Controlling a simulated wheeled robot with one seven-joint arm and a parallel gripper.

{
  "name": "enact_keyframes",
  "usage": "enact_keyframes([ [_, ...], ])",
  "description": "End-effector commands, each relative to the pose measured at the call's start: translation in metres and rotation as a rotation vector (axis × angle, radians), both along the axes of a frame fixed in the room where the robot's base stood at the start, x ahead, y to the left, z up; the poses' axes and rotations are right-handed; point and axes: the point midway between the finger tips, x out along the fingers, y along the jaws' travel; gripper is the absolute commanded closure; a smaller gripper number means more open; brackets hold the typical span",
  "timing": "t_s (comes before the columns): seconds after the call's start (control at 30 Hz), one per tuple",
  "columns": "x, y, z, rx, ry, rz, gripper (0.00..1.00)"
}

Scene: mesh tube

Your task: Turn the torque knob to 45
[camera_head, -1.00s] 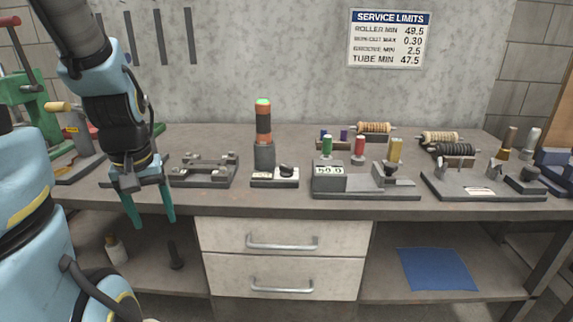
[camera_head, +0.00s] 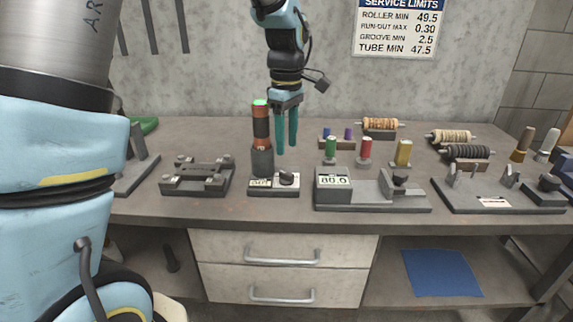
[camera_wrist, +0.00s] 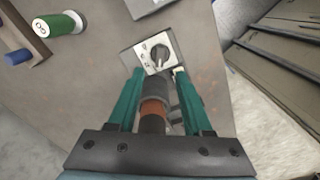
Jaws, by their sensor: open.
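The dark torque knob (camera_head: 287,178) sits on a small grey base with a pale label plate (camera_head: 262,182), on the bench. In the wrist view the knob (camera_wrist: 160,56) shows on its light dial plate, whose markings are too small to read. My gripper (camera_head: 287,148) is open and empty, pointing down above the knob and apart from it. In the wrist view its two green fingers (camera_wrist: 158,73) point toward the dial. An upright grey and orange cylinder with a green top (camera_head: 262,138) stands just left of my fingers, at the back of the base.
A grey fixture with a digital display (camera_head: 333,181) stands to the right, and a low fixture (camera_head: 198,178) to the left. Green (camera_head: 330,147), red (camera_head: 366,149) and yellow (camera_head: 403,153) cylinders stand behind. The bench front is clear.

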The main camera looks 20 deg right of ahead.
Motion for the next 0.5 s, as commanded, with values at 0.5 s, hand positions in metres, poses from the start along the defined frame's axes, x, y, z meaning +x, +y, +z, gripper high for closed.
enact_keyframes([
  [0.5, 0.000, 0.001, -0.074, 0.000, 0.001, -0.001, 0.50],
])
